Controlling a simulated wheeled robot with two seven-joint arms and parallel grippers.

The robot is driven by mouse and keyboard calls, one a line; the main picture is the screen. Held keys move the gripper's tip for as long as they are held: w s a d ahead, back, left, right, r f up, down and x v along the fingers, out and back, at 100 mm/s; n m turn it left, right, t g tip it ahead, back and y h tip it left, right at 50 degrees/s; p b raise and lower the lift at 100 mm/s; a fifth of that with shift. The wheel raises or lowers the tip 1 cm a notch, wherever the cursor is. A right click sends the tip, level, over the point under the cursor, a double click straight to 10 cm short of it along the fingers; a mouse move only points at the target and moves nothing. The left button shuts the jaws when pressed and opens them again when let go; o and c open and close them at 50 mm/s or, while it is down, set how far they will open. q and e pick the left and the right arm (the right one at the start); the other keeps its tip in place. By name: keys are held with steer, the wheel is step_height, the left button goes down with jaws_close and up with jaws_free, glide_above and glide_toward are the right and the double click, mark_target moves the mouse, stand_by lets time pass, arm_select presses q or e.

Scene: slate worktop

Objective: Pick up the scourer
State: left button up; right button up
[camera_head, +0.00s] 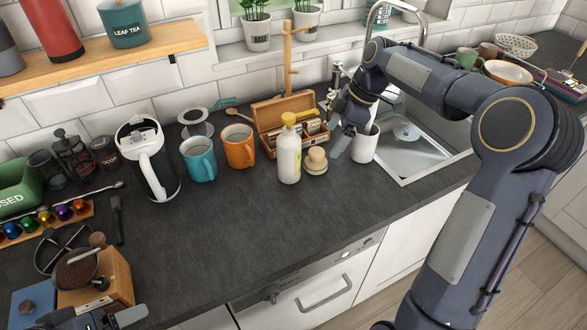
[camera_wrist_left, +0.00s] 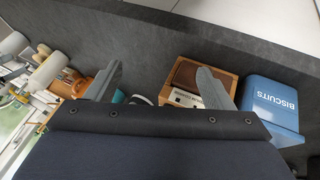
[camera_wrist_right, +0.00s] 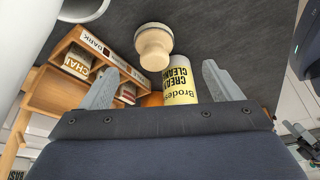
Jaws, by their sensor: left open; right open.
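The scourer (camera_head: 316,161) is a pale round wooden piece with a knob handle. It stands on the slate worktop beside a cream cleaner bottle (camera_head: 289,152). In the right wrist view the scourer (camera_wrist_right: 154,47) lies ahead between the fingertips, apart from them, with the yellow-labelled bottle (camera_wrist_right: 181,85) nearer. My right gripper (camera_head: 345,143) is open and empty, just right of the scourer in the head view; part of it is hidden by its own wrist. My left gripper (camera_head: 95,318) is open and empty at the front left, far from the scourer.
A white mug (camera_head: 364,144) stands close right of the right gripper, before the sink (camera_head: 415,145). A wooden tea box (camera_head: 288,118) is behind the scourer. Orange (camera_head: 238,147) and teal (camera_head: 199,160) mugs stand left. The worktop's front middle is clear.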

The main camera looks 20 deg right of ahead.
mark_target(320, 150)
steer(key=shift+w+a+f+n, duration=0.25)
steer(key=shift+w+f+n, duration=0.25)
steer(key=shift+w+f, duration=0.45)
steer(key=x, duration=0.7)
steer(key=shift+s+a+f+p, duration=0.2)
steer(key=shift+s+a+p, duration=0.1)
steer(key=shift+a, duration=0.15)
steer(key=shift+c, duration=0.4)
steer(key=c, duration=1)
